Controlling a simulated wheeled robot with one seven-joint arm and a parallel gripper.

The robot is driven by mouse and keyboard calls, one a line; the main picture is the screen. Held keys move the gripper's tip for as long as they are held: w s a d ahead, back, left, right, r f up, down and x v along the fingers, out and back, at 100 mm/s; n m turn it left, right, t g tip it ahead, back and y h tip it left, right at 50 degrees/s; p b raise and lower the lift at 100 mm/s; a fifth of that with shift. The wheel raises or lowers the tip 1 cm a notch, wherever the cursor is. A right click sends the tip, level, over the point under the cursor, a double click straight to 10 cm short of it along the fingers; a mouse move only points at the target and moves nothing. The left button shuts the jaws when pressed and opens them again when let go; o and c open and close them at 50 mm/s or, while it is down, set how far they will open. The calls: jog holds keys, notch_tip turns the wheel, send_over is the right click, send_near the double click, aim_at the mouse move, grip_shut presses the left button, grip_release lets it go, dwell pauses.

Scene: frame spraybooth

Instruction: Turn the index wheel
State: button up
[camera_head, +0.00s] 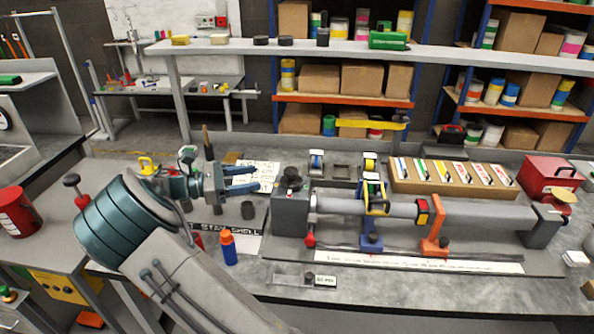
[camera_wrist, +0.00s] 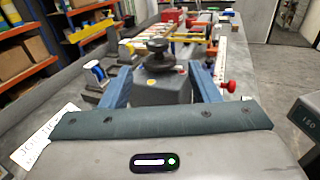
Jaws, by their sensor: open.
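A black wheel-like knob (camera_head: 290,178), which looks like the index wheel, stands on top of a grey box (camera_head: 291,214) at the left end of a long grey tube fixture. My gripper (camera_head: 257,178) is left of the box, its two blue fingers spread and pointing right toward it. In the wrist view, the knob (camera_wrist: 160,56) shows ahead and centred between the fingers of my open gripper (camera_wrist: 160,78), with the grey box (camera_wrist: 160,90) below it. The fingers look empty. I cannot tell whether they touch the box.
The grey tube (camera_head: 465,213) carries a yellow and blue clamp (camera_head: 374,196) and an orange clamp (camera_head: 435,229). A tray of cards (camera_head: 400,184) lies behind the tube.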

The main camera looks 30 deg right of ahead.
aim_at(291, 178)
jog(key=p+x, duration=0.1)
jog(key=x, duration=0.5)
jog(key=p+x, duration=0.1)
jog(key=x, duration=0.6)
jog(key=shift+w+d+r+p, duration=0.15)
jog(key=shift+d+r+p, duration=0.05)
jog(key=shift+r+p, duration=0.15)
jog(key=c, duration=1)
